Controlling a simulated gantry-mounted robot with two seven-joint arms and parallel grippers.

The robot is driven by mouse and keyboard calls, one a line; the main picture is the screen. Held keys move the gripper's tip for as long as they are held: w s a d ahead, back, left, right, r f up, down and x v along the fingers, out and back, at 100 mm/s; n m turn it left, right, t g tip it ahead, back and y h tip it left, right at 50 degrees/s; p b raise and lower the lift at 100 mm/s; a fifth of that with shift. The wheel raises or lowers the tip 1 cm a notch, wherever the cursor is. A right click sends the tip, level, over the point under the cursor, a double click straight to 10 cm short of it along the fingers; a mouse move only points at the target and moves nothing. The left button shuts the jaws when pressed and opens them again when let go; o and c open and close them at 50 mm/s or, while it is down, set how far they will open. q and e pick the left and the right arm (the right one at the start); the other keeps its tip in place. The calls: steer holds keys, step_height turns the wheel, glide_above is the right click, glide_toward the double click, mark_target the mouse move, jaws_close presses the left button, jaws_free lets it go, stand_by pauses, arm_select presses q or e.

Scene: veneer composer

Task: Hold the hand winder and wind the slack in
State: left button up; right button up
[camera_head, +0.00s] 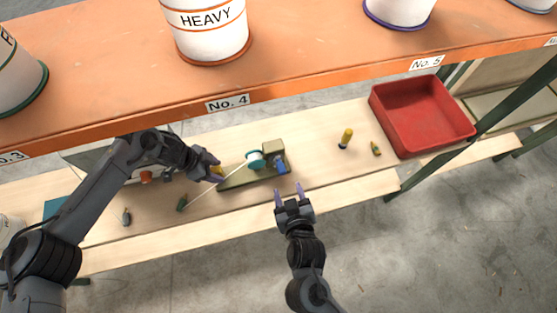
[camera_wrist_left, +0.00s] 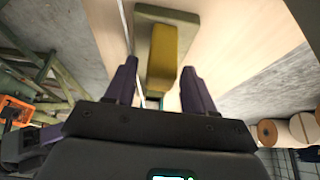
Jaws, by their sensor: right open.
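The hand winder stands on the bench in the head view, with a long olive base (camera_head: 240,180), a teal spool (camera_head: 255,160), a tan block (camera_head: 273,146) and a blue crank knob (camera_head: 282,168). A pale line runs from the spool down-left to a small green piece (camera_head: 182,204). My left gripper (camera_head: 213,172) is at the winder's yellow grip (camera_head: 217,171). In the left wrist view the yellow grip (camera_wrist_left: 163,62) lies between my two spread fingers, with a visible gap on its left. My right gripper (camera_head: 293,195) is open and empty, just in front of the blue knob.
An orange shelf (camera_head: 330,62) with white tubs (camera_head: 208,28) overhangs the bench's back. A red tray (camera_head: 425,115) stands at the right. A yellow-handled tool (camera_head: 346,137) and a small green bottle-like piece (camera_head: 376,149) are left of it. The bench front (camera_head: 340,195) is clear.

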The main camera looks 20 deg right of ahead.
arm_select(q)
steer(key=shift+o, duration=0.8)
steer(key=shift+a+r, duration=0.1)
